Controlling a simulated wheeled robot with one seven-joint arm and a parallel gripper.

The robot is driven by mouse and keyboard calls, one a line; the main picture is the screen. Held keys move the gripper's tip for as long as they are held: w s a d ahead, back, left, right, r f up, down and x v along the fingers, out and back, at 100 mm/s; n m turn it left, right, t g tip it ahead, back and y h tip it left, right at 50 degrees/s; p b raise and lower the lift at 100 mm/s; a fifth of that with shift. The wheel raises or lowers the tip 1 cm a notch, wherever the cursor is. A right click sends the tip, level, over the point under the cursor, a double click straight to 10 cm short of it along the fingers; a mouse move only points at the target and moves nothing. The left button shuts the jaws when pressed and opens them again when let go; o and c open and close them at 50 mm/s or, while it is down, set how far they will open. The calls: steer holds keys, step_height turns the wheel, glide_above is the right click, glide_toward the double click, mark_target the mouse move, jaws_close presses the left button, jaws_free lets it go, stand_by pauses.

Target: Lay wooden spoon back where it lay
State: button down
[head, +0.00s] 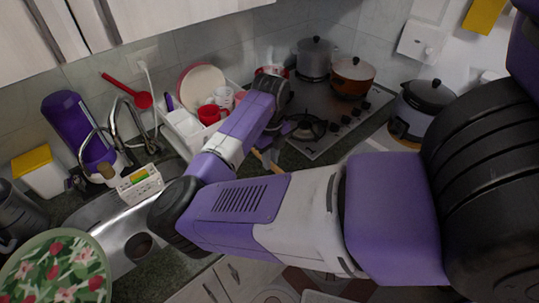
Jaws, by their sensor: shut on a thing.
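My arm reaches across the picture, and its forearm ends over the counter between the dish rack and the stove. My gripper (273,145) is low beside the forearm's end, small and partly hidden by it. It is shut on a thin light-brown piece that looks like the wooden spoon (262,158). Only a short stretch of the spoon shows; the rest is hidden behind my arm. I cannot tell whether the spoon touches the counter.
The dish rack (176,139) with plates and red and white cups is left of my forearm. The gas stove (335,112) with a grey pot (314,62) and an orange pot (352,78) is right. A sink (112,226) and faucet (128,115) are at left.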

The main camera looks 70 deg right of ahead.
steer(key=shift+f+b, duration=1.65)
steer(key=shift+f, duration=0.9)
steer(key=c, duration=1.2)
jaws_free()
steer(key=shift+c, duration=0.2)
steer(key=shift+r, duration=0.1)
step_height(320, 180, up, 8)
steer(key=shift+f+b, duration=0.15)
steer(key=shift+b, duration=0.5)
